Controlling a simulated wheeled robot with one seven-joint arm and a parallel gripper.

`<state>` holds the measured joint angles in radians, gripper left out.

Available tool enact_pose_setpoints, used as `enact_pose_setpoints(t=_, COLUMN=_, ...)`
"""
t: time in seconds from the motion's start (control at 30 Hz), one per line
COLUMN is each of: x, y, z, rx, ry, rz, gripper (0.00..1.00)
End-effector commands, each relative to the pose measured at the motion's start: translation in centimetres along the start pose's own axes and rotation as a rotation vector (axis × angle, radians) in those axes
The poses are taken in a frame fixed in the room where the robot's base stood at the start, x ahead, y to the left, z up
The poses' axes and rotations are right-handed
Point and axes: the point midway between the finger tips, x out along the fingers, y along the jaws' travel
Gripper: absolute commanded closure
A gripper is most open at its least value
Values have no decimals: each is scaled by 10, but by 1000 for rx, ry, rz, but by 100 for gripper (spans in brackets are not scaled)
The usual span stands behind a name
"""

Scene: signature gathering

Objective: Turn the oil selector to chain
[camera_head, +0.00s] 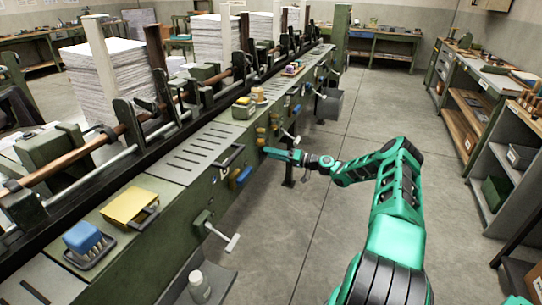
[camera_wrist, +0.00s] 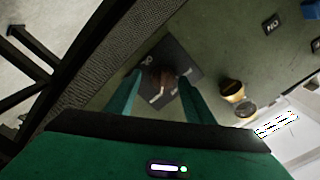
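In the wrist view, a dark square plate (camera_wrist: 180,66) with small white markings is set on the green machine face. My gripper (camera_wrist: 160,80) is open, with one green finger on each side of the knob. I cannot tell whether either finger touches it. In the head view my gripper (camera_head: 268,152) reaches left to the machine's front panel (camera_head: 222,200); the selector is hidden there.
Brass-coloured knobs (camera_wrist: 233,90) and a dark label (camera_wrist: 271,23) lie right of the plate in the wrist view. A white-handled crank (camera_head: 230,240) sticks out of the machine nearer me. Paper stacks (camera_head: 107,80) stand behind. The floor (camera_head: 330,140) to the right is clear.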

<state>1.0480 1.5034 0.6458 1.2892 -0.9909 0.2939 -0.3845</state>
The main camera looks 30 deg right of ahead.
Motion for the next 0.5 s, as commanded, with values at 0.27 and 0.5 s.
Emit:
enact_pose_setpoints(t=0.27, x=-7, y=-1, z=0, rx=-1, ry=-1, rz=-3, gripper=52)
enact_pose_setpoints(t=0.5, x=-48, y=0, z=-1, rx=0, ry=0, rz=-1, gripper=52)
